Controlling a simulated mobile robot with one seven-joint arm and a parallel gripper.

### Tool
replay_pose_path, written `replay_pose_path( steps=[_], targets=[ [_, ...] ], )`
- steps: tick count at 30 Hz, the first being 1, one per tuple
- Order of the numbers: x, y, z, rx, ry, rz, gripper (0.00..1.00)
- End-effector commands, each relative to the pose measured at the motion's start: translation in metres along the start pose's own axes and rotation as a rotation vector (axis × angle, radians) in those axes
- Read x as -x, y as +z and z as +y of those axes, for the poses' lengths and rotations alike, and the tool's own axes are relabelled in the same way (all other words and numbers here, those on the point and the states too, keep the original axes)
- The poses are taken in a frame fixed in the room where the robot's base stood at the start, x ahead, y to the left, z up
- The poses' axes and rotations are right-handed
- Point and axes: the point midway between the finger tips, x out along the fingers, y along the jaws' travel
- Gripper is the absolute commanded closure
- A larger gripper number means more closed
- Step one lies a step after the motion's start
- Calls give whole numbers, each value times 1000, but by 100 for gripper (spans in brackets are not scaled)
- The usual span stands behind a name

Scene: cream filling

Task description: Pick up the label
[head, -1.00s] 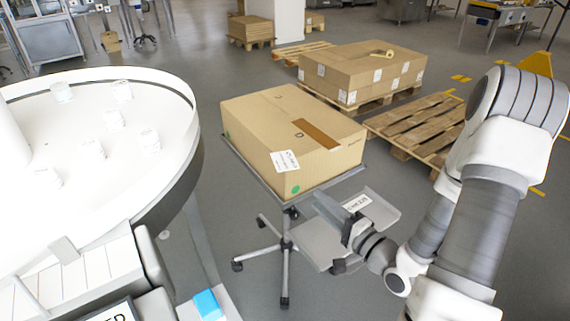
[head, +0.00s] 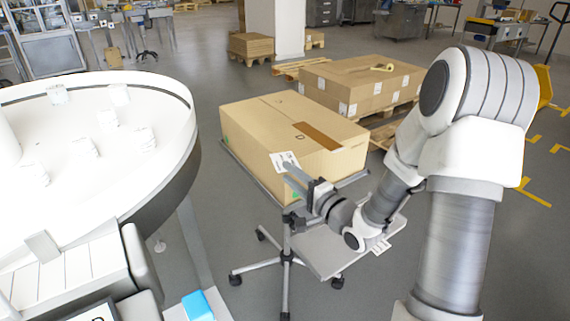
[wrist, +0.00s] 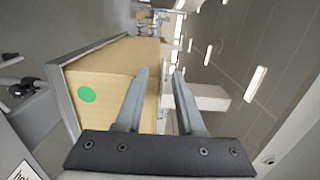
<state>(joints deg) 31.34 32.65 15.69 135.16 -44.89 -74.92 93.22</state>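Another white label (head: 381,247) with dark print lies on the stand's lower grey shelf (head: 335,245), mostly hidden by my arm. A white printed label also shows at the lower left corner of the wrist view (wrist: 22,172). My gripper (head: 290,178) is in front of the box's near face. In the wrist view its two fingers (wrist: 161,75) are apart with nothing between them, and the box's green dot (wrist: 87,94) is left of them.
A round white table (head: 100,95) with several small white stacks is at the left. A blue object (head: 197,305) lies at the front. Behind the box, a pallet (head: 375,116) carries larger cartons (head: 362,85).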

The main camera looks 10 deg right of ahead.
Motion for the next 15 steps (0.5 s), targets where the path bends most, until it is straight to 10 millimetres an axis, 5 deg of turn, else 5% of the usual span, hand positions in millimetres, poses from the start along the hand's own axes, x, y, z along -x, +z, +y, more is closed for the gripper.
replay_pose_path(
  steps=[7, 15],
  targets=[
    [-36, -4, -3, 1, -2, -2, 62],
    [-41, -4, -4, 0, 0, 1, 62]
  ],
)
